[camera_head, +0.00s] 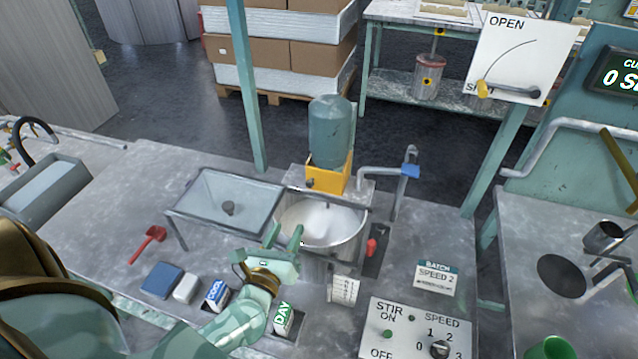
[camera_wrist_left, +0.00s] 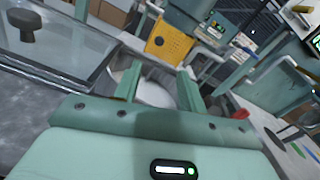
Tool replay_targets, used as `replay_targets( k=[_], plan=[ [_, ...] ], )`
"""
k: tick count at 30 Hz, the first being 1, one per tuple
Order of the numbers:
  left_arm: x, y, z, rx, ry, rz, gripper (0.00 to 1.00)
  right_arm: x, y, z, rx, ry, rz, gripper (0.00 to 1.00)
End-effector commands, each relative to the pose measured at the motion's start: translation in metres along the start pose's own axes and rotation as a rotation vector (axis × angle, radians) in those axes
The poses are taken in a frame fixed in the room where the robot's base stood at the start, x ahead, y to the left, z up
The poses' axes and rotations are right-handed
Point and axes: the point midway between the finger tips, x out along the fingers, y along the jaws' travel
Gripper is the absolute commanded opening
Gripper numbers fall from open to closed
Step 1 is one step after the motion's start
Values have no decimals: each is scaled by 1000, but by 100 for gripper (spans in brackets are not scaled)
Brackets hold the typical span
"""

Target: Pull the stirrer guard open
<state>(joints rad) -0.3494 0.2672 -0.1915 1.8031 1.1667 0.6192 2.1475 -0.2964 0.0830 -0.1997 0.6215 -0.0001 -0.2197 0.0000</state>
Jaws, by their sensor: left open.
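The stirrer guard (camera_head: 254,213) is a clear panel in a dark frame with a round black knob (camera_head: 228,208). It lies flat to the left of the mixing bowl (camera_head: 291,216), and the bowl's mouth shows uncovered. In the left wrist view the guard (camera_wrist_left: 75,47) and its knob (camera_wrist_left: 20,22) are at the upper left. My left gripper (camera_head: 284,238) is open and empty at the bowl's front left, right of the guard and apart from the knob. The bowl also shows between its fingers (camera_wrist_left: 158,75). My right gripper is not in view.
The yellow and green stirrer motor (camera_head: 330,133) stands behind the bowl. A pipe with a blue handle (camera_head: 410,171) and a red knob (camera_head: 371,247) are at its right. A red scoop (camera_head: 148,243) and small blocks lie at the left front. The stir panel (camera_head: 412,335) is in front.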

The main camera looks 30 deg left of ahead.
Motion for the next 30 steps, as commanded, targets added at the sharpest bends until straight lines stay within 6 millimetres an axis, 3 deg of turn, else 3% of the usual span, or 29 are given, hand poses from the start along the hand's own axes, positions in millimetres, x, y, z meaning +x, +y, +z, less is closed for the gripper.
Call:
replay_targets(
  k=[9, 16, 22, 30],
  plan=[
    [80, 0, 0, 4, -2, 0, 41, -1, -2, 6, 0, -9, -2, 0],
    [127, 0, -1, 5, -1, -1, 41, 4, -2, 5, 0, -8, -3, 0],
    [145, 0, -1, 6, 1, -2, 41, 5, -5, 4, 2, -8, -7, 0],
    [147, 0, -1, 7, 2, -1, 41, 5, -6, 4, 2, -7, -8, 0]
  ],
)
